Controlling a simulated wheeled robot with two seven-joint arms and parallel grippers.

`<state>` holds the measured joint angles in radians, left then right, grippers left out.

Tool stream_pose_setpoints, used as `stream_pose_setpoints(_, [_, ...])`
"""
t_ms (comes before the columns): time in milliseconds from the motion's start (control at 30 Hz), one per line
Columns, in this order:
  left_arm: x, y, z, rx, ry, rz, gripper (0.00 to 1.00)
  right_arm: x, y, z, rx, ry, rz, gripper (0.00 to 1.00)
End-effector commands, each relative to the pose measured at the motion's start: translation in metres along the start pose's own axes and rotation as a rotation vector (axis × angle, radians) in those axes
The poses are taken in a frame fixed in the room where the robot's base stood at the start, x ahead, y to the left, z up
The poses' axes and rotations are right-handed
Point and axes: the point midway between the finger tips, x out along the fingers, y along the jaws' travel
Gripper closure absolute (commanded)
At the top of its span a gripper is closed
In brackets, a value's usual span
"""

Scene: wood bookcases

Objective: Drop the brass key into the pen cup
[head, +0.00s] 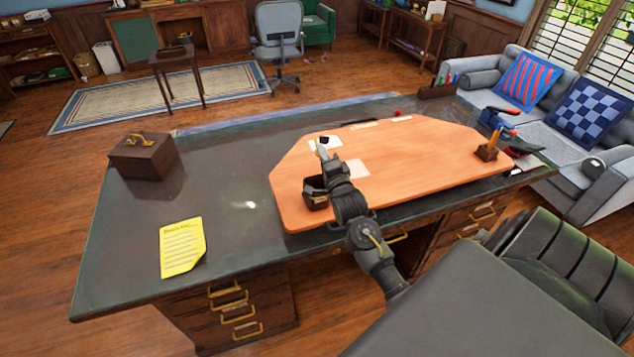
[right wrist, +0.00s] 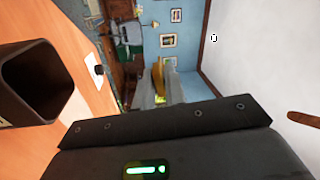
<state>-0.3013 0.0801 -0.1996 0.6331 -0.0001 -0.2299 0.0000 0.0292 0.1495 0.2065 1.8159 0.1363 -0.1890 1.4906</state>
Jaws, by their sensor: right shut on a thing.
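The pen cup (head: 312,201) is a dark brown, square, open-topped cup standing upright on the orange desk board. In the right wrist view the cup (right wrist: 22,100) shows large at the left, its dark inside seen through the opening. My right gripper (head: 323,154) is above the board, just beyond and beside the cup. In the right wrist view its grey fingers (right wrist: 157,90) are shut on a small yellow piece, the brass key (right wrist: 158,74). The key is too small to make out in the head view. My left gripper is not in view.
A brown holder with pencils (head: 487,152) stands at the board's right, near dark and red items. A small black object (head: 323,140) sits on white paper beyond my gripper. A wooden box (head: 143,160) and a yellow note (head: 182,247) lie left; the desk between is clear.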

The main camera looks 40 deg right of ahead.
Motion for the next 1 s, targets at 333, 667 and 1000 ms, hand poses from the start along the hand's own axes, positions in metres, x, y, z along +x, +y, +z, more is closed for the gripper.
stream_pose_setpoints(333, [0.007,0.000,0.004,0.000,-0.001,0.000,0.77,0.000,0.006,-0.001,0.000,0.003,0.000,1.00])
stream_pose_setpoints(667, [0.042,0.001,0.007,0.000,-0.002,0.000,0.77,-0.005,0.042,0.006,-0.001,0.001,0.000,1.00])
stream_pose_setpoints(1000, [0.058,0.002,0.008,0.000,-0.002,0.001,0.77,-0.007,0.059,0.009,0.000,0.003,0.000,1.00])
